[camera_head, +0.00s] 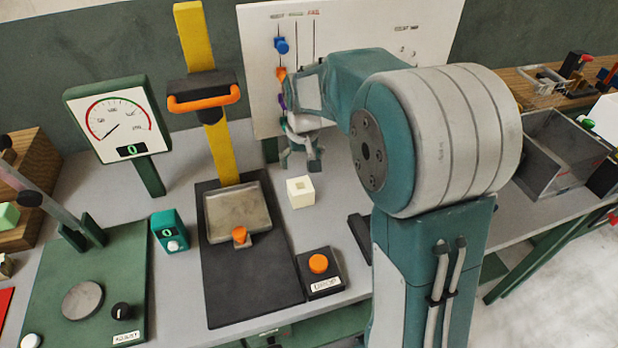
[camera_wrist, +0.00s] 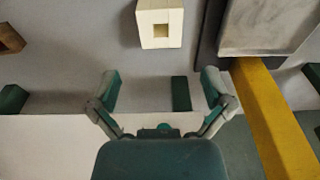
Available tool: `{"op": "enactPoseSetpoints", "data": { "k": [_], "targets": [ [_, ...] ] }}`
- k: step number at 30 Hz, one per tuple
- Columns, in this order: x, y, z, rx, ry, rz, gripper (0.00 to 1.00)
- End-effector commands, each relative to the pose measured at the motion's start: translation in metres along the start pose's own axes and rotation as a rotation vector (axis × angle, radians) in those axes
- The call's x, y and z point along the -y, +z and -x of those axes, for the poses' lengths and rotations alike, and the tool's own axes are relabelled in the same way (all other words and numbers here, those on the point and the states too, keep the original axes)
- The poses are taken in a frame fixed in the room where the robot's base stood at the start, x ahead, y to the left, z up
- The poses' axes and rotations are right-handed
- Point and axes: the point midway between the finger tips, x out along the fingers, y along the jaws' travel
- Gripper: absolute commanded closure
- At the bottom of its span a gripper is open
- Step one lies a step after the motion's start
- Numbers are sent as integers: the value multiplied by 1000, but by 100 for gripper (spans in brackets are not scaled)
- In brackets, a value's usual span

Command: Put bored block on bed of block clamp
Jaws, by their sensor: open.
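The bored block (camera_head: 300,192), cream white with a square hole, stands on the grey table right of the yellow-columned press. It also shows at the top of the wrist view (camera_wrist: 159,24). My gripper (camera_head: 301,163) is open and empty, behind the block in the head view. In the wrist view my gripper's fingers (camera_wrist: 160,86) are spread apart, with the block beyond their tips and not touching. I cannot tell for sure which fixture is the block clamp; a small clamp-like fixture with a red handle (camera_head: 577,64) sits on the wooden board at the far right.
The press has a yellow column (camera_head: 224,150), an orange handle (camera_head: 204,98) and a grey metal tray (camera_head: 236,212). An orange-button box (camera_head: 318,265) stands in front. A dial gauge (camera_head: 117,118) is left, a white board (camera_head: 350,35) behind, a grey open bin (camera_head: 562,150) right.

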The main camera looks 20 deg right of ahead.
Motion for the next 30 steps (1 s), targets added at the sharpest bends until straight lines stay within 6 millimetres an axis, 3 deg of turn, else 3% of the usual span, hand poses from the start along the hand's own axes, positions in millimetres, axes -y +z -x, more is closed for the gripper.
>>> {"op": "enactPoseSetpoints", "data": {
  "k": [5, 9, 15, 24, 30],
  "targets": [
    [2, 30, 41, -58, 2, 1, 0],
    [4, 66, 74, -116, 3, 1, 0],
    [6, 121, 108, -197, 4, 2, 0],
    [9, 204, 128, -315, 4, 1, 0],
    [10, 235, 126, -361, 3, 1, 0]
  ]
}}
